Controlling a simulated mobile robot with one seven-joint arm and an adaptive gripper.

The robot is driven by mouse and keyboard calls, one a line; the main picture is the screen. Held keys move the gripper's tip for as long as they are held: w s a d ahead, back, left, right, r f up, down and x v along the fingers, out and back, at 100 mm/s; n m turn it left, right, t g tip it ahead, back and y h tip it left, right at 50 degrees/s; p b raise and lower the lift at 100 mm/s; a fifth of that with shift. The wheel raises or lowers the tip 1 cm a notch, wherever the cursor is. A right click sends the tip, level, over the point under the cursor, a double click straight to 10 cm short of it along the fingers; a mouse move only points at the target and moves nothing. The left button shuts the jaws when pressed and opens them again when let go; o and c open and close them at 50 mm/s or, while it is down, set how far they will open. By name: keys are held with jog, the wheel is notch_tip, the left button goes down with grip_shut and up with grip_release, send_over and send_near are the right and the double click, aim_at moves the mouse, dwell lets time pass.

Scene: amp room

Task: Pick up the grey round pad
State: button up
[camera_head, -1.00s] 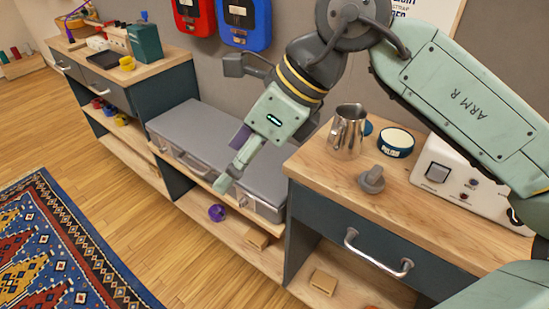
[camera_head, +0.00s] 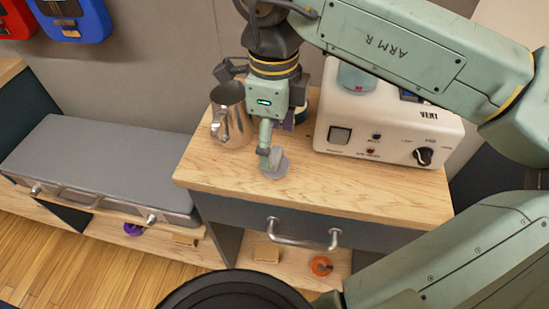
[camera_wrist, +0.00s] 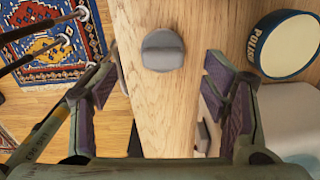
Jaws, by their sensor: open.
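The grey round pad (camera_head: 277,165), a flat disc with a raised grip ridge across its top, lies on the wooden top of the cabinet near its front left. In the head view my gripper (camera_head: 276,142) is just above and behind it, and one finger hides part of the pad. In the wrist view the pad (camera_wrist: 162,50) shows whole, centred ahead of the gap between the spread fingers of my gripper (camera_wrist: 162,76). My gripper is open and empty. Whether a finger touches the pad cannot be told.
A steel pitcher (camera_head: 232,115) stands left of my gripper. A white vent machine (camera_head: 385,130) stands to the right. A polish tin (camera_wrist: 285,45) is at the right in the wrist view. The wooden top (camera_head: 350,195) is clear at front right, above a drawer handle (camera_head: 305,240).

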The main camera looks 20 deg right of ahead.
aim_at(275, 153)
notch_tip(275, 153, down, 5)
jog(key=shift+w+d+f+p, duration=0.1)
jog(key=shift+d+p, duration=0.05)
jog(key=shift+p, duration=0.5)
jog(key=c, duration=1.3)
jog(key=shift+r, duration=0.6)
notch_tip(275, 153, up, 2)
jog(key=shift+r+b, duration=0.1)
jog(key=shift+b, duration=0.55)
jog(key=s+a+b, duration=0.1)
jog(key=s+a, duration=0.2)
jog(key=s, duration=0.1)
jog(key=s+a+r+b, duration=0.1)
jog(key=s+a, duration=0.2)
jog(key=s, duration=0.1)
jog(key=s+a+b, duration=0.1)
jog(key=s+a, duration=0.2)
jog(key=s, duration=0.2)
jog(key=shift+s+a+r, duration=0.1)
jog(key=shift+r, duration=0.2)
